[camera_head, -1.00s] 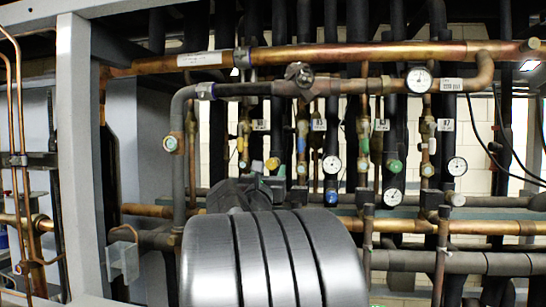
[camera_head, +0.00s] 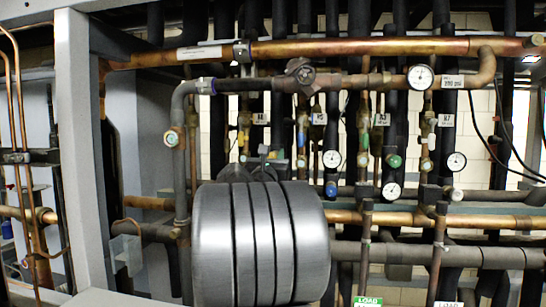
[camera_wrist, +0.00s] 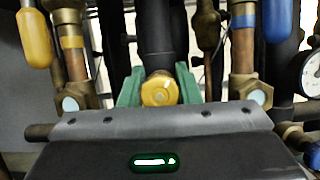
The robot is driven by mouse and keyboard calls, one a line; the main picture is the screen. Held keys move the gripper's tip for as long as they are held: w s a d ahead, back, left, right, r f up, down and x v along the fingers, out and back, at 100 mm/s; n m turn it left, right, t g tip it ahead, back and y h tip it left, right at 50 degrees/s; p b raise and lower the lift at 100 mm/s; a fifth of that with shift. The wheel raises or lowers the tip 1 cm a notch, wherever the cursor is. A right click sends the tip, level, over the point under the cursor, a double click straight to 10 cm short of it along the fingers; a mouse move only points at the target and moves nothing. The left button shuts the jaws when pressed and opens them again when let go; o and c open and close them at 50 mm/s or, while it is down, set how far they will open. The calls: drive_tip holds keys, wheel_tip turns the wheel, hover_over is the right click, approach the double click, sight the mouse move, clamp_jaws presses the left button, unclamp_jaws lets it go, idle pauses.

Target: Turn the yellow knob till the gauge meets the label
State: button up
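In the wrist view the yellow knob (camera_wrist: 159,90) sits between the two green fingers of my gripper (camera_wrist: 159,84), one finger close on each side. I cannot tell whether the fingers press on it. In the head view my arm hides the knob, and my gripper (camera_head: 262,158) shows only as small dark parts behind the arm's grey round end. A white round gauge (camera_head: 420,77) sits on the upper copper pipe at the right. A white label (camera_head: 453,82) with dark print is fixed just right of it; the dial is too small to read.
Valves with other colours stand close by, including a green one (camera_head: 393,161). In the wrist view, a yellow handle (camera_wrist: 34,38) and a blue handle (camera_wrist: 279,20) flank my gripper. More gauges (camera_head: 332,159) and a grey frame post (camera_head: 78,140) stand around.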

drive_tip(key=shift+f+n+y+b, duration=0.1)
drive_tip(key=shift+n+y+b, duration=0.2)
drive_tip(key=shift+n+b, duration=0.3)
drive_tip(key=shift+n+y+b, duration=0.6)
drive_tip(key=shift+n+b, duration=0.6)
drive_tip(key=shift+a+n+y+b, duration=0.1)
drive_tip(key=shift+n+y+b, duration=1.15)
drive_tip(key=shift+n, duration=1.15)
drive_tip(key=o, duration=1)
